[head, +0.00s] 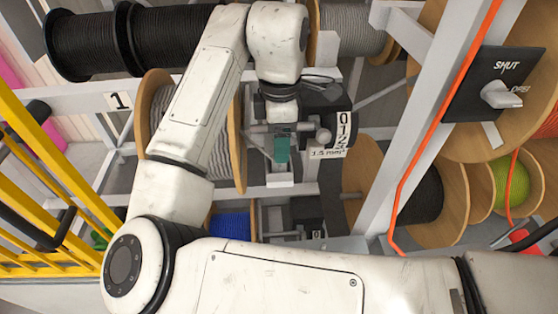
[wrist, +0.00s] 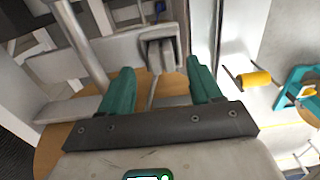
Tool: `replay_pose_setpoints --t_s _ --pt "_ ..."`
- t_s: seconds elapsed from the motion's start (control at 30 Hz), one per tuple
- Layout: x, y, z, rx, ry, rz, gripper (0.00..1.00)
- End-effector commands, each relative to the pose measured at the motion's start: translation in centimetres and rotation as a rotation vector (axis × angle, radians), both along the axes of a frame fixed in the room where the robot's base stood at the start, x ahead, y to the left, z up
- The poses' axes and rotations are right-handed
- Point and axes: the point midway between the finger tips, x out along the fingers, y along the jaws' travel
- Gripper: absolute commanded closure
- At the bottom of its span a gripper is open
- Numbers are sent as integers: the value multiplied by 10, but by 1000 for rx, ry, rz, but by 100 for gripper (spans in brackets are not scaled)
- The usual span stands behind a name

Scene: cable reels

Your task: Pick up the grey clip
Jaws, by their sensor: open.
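A grey slotted piece (wrist: 160,50), which may be the grey clip, shows in the wrist view just beyond the fingertips and between them. Its lower part runs down toward the gap; I cannot tell how it is fastened. My gripper (wrist: 160,67) has two teal fingers set wide apart with nothing held between them. In the head view my gripper (head: 281,150) shows as a teal finger below my wrist, in front of the reel rack. The clip cannot be made out for certain there, as my arm and wrist cover much of that area.
A grey wire reel (head: 160,110) with wooden flanges stands left of my gripper. A black counter (head: 335,125) with number wheels is close on its right. A white post (head: 420,130) with an orange cable rises farther right. A yellow railing (head: 50,190) is at left.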

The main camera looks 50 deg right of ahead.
Motion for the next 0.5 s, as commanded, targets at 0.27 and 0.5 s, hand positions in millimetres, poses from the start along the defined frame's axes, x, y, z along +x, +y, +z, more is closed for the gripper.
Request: replay_pose_setpoints --t_s 0.27,0.5 --pt "0 2 -36 0 1 2 36" --pt "0 2 -38 0 0 1 36"
